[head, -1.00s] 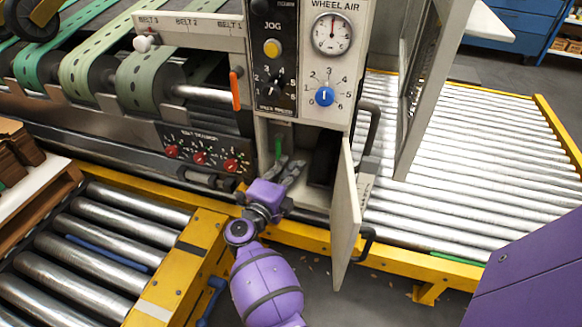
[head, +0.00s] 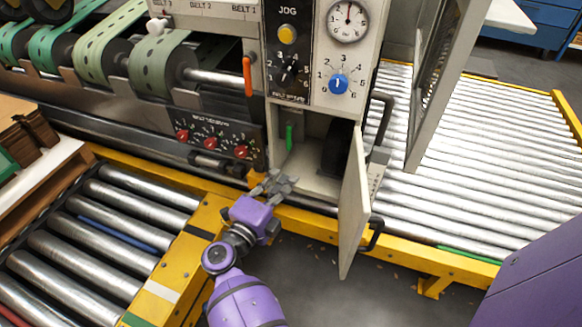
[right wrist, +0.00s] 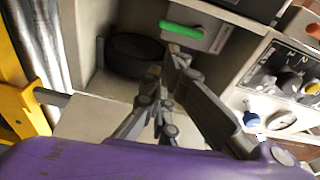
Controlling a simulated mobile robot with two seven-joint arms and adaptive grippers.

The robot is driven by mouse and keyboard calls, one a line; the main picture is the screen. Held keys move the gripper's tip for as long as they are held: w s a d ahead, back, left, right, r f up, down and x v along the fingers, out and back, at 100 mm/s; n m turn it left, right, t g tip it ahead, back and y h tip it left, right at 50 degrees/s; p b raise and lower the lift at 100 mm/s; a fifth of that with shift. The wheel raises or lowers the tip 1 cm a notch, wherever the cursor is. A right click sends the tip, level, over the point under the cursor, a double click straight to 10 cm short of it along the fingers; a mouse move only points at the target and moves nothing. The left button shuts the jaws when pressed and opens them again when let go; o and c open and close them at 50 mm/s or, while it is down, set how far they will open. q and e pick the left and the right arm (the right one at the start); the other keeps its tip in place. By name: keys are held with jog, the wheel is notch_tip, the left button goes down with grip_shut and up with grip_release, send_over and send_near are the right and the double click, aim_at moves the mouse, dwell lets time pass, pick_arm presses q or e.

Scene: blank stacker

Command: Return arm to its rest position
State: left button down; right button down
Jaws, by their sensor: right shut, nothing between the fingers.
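My right gripper (head: 279,183), on my purple arm, is shut and empty. In the head view it is just in front of the lower left corner of an open compartment (head: 312,184) in the machine's cabinet. A green lever (head: 289,137) stands upright on the compartment's left side, behind and above the fingertips, apart from them. In the right wrist view the gripper fingers (right wrist: 165,72) point toward the compartment. The green lever (right wrist: 181,31) shows above them, with a gap between. My left gripper is not in view.
The compartment's door (head: 355,210) hangs open to the right of my right arm. A yellow frame rail (head: 190,255) and a roller conveyor (head: 110,225) lie to the left. Another roller bed (head: 480,160) is at the right. Open floor (head: 300,265) lies below the compartment.

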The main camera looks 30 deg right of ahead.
jog(key=shift+v, duration=0.85)
